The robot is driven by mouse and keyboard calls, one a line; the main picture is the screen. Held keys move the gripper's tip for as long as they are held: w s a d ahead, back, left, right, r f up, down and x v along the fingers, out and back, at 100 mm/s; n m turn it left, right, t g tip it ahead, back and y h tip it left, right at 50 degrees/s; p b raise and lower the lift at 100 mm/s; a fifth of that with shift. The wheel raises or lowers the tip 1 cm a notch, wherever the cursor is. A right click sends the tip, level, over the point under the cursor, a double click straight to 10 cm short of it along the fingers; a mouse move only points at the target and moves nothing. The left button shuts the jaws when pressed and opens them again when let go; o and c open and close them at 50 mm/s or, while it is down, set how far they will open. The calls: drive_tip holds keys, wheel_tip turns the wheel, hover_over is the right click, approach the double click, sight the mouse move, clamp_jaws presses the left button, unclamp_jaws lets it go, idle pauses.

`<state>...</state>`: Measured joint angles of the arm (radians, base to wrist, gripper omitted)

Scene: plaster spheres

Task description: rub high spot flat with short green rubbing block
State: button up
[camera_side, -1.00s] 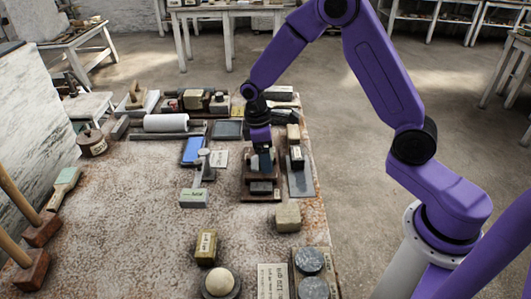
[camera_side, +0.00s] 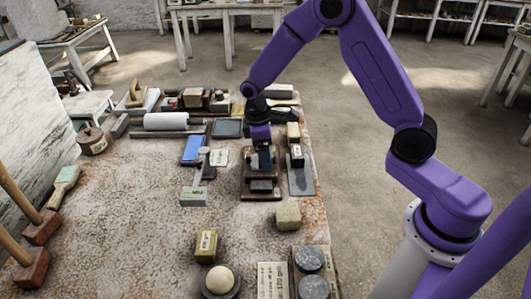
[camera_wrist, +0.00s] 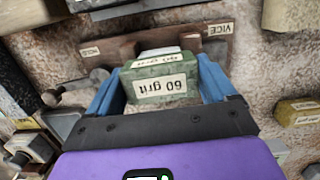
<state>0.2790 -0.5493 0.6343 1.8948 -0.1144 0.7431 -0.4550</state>
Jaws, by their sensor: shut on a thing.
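In the wrist view a green block (camera_wrist: 160,82) with a "60 grit" label sits between the two blue fingers of my gripper (camera_wrist: 163,78), which are shut on it. In the side view my gripper (camera_side: 262,160) points down at a brown wooden stand (camera_side: 261,196) near the table's right side. I cannot tell whether the block still touches the stand. A pale plaster sphere (camera_side: 220,280) rests on a dark round holder at the front. No high spot can be made out on it at this size.
A yellowish block (camera_side: 206,244) stands behind the sphere, a beige block (camera_side: 288,216) to its right. Grey discs (camera_side: 309,259) lie at the front right. Mallets (camera_side: 31,268) stand at left; the left-centre table is bare.

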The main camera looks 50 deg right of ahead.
drive_tip(key=shift+w+d+f, duration=0.1)
drive_tip(key=shift+w+d, duration=0.25)
drive_tip(key=shift+s+a, duration=1.5)
drive_tip(key=shift+s, duration=0.1)
drive_tip(key=shift+w, duration=0.1)
drive_tip(key=shift+w+d, duration=1.55)
drive_tip(key=shift+s+a, duration=1.55)
drive_tip(key=shift+s, duration=0.1)
drive_tip(key=shift+w+d+r, duration=0.75)
drive_tip(key=shift+w, duration=0.1)
